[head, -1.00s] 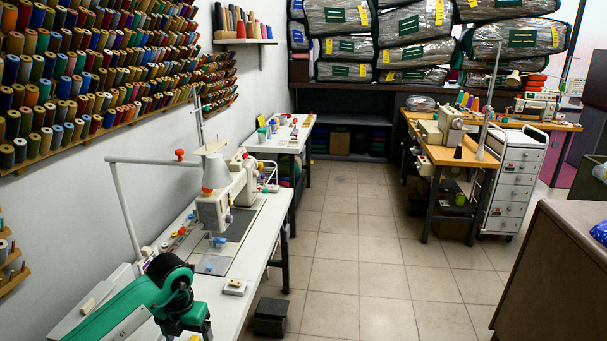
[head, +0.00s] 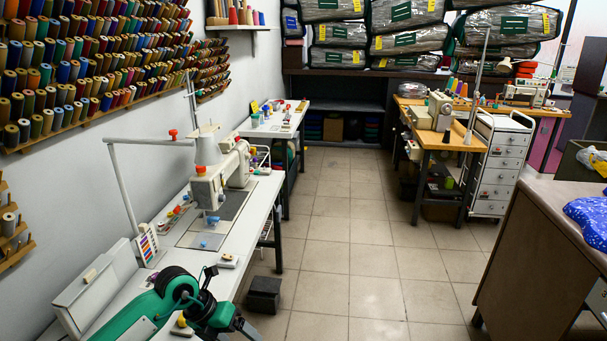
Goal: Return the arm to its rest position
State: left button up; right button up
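My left arm, green and black, comes in at the bottom left over the white sewing table (head: 250,215). Its gripper (head: 238,326) is at the bottom edge, beside the table's front right edge. The fingers are partly cut off, so I cannot tell whether they are open or shut. I see nothing held in the visible part. My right arm and gripper are not in view.
A white sewing machine (head: 222,175) stands on the table ahead of my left arm. A brown counter (head: 540,235) with a blue patterned bundle (head: 590,220) is at the right. Bagged comforters (head: 410,40) fill the back shelf. The tiled floor (head: 350,265) between is clear.

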pick_arm(q)
jog(key=s+d+r+t+h, duration=0.1)
jog(key=d+r+h, duration=0.15)
jog(key=d, duration=0.25)
jog(key=s+d+r+h, duration=0.2)
jog(key=d+h, duration=0.2)
notch_tip(320, 180, up, 10)
jog(key=d+r+n+t+h, duration=0.1)
jog(key=d+n+t+h, duration=0.1)
jog(key=n+t+h, duration=0.5)
jog(key=a+f+n+t+y, duration=0.2)
jog(key=a+n+t+y, duration=1.05)
jog(key=n, duration=0.75)
jog(key=s+a+f+n+g+y, duration=0.4)
jog(key=a+f+n+g+y, duration=0.25)
jog(key=f+y, duration=0.2)
jog(key=s+f+n+g+h, duration=0.1)
jog(key=s+f+n+g, duration=0.1)
jog(key=s+f+g, duration=0.7)
jog(key=s+f+n+g+h, duration=0.15)
jog(key=s+f, duration=0.25)
jog(key=s, duration=0.8)
notch_tip(320, 180, down, 29)
jog(key=g, duration=0.2)
jog(key=s+a+f+g+y, duration=0.1)
jog(key=s+a+f, duration=0.2)
jog(key=s+f, duration=1.6)
notch_tip(320, 180, down, 3)
jog(key=shift+s+r, duration=0.15)
